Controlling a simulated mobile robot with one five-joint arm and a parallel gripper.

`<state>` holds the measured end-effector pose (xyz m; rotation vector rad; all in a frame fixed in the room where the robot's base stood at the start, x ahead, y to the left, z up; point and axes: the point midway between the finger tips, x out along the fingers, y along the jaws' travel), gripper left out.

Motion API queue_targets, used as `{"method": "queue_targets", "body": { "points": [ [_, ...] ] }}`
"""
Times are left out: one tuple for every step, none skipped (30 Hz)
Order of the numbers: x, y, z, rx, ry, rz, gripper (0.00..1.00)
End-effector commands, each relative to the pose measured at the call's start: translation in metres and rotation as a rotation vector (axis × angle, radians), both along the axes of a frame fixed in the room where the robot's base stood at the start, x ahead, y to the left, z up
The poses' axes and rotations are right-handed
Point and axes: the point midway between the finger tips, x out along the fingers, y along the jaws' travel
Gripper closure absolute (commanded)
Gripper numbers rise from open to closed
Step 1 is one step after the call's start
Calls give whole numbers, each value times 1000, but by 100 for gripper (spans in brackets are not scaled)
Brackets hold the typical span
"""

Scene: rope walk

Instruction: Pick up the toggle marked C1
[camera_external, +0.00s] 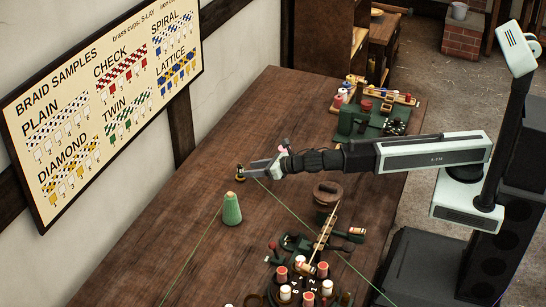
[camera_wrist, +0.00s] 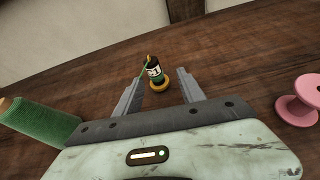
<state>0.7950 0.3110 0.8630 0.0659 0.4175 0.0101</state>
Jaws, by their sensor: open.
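A small dark toggle (camera_wrist: 153,70) with a white label stands in a brass-coloured cup (camera_wrist: 160,86) on the wooden table. Its mark is too small to read fully; a 1 seems to show. It also appears in the external view (camera_external: 239,172), left of my gripper (camera_external: 251,170). In the wrist view my gripper (camera_wrist: 159,78) is open, with one finger on each side of the toggle's line. The toggle is near the fingertips; I cannot tell whether it lies between them. No contact is visible.
A green thread cone (camera_external: 232,210) stands close by, left of my gripper in the wrist view. A pink spool (camera_wrist: 301,99) is on the right there. Thin green threads cross the table. A braiding stand (camera_external: 297,284) is at the front, a green tray (camera_external: 372,125) farther back.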

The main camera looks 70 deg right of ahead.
Motion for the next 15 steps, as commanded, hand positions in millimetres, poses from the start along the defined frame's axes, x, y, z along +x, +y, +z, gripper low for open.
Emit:
{"method": "queue_targets", "body": {
  "points": [
    [2,4,-1,-39,-15,23,53],
    [2,6,0,-56,-23,32,53],
    [2,7,2,-68,-28,39,53],
    [2,7,3,-72,-30,42,53],
    [3,7,3,-71,-29,41,53],
    [4,7,3,-70,-28,40,53],
    [7,7,1,-70,-28,39,53],
    [10,7,0,-69,-28,38,53],
    [15,7,-3,-69,-28,38,53],
    [19,8,-5,-68,-27,37,53],
    [23,8,-6,-68,-27,37,53],
    [27,8,-7,-68,-27,37,53],
    [28,8,-7,-68,-26,37,53],
    [28,8,-7,-68,-26,38,53],
    [28,7,-7,-67,-26,38,53]
  ]
}}
